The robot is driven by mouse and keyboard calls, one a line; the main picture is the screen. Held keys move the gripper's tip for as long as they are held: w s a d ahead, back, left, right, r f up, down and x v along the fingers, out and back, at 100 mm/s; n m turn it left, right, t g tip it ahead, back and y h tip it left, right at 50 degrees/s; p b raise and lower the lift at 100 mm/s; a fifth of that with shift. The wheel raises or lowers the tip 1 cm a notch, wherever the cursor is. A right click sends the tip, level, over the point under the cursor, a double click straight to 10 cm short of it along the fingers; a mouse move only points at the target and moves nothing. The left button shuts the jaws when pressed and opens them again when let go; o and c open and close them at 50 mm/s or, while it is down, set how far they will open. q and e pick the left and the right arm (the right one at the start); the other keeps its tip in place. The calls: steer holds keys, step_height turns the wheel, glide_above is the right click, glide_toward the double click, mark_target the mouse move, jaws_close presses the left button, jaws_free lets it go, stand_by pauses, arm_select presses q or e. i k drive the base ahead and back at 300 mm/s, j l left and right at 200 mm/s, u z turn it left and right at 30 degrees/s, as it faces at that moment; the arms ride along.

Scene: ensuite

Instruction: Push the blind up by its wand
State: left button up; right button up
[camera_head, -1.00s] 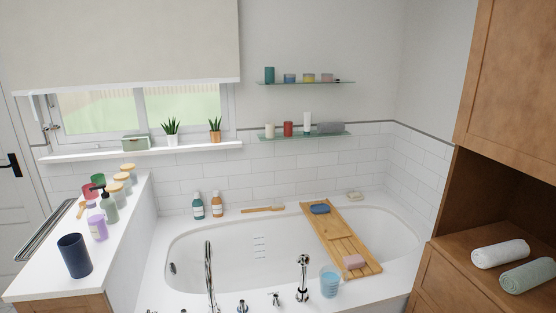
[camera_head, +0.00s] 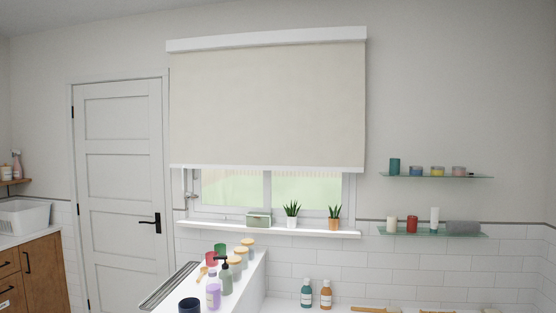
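The blind (camera_head: 267,108) is a cream roller blind under a white top box (camera_head: 267,38). Its white bottom bar (camera_head: 265,168) hangs level across the upper part of the window (camera_head: 232,188), and a strip of glass shows below it. A small pale and metal fitting (camera_head: 190,190) shows at the window's left side, below the bar. I cannot tell whether it is the wand or a window handle. Neither of my grippers is in this view.
A sill (camera_head: 268,230) with two plants and a green box lies under the window. Bottles and jars crowd the white counter (camera_head: 253,273) in front. A closed door (camera_head: 120,190) is left, glass shelves (camera_head: 435,176) right.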

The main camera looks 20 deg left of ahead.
mark_target(329, 151)
steer(key=i+j, duration=0.1)
steer(key=j, duration=0.35)
steer(key=i+j, duration=0.1)
steer(key=j, duration=0.4)
steer(key=i+j, duration=0.15)
steer(key=j, duration=0.3)
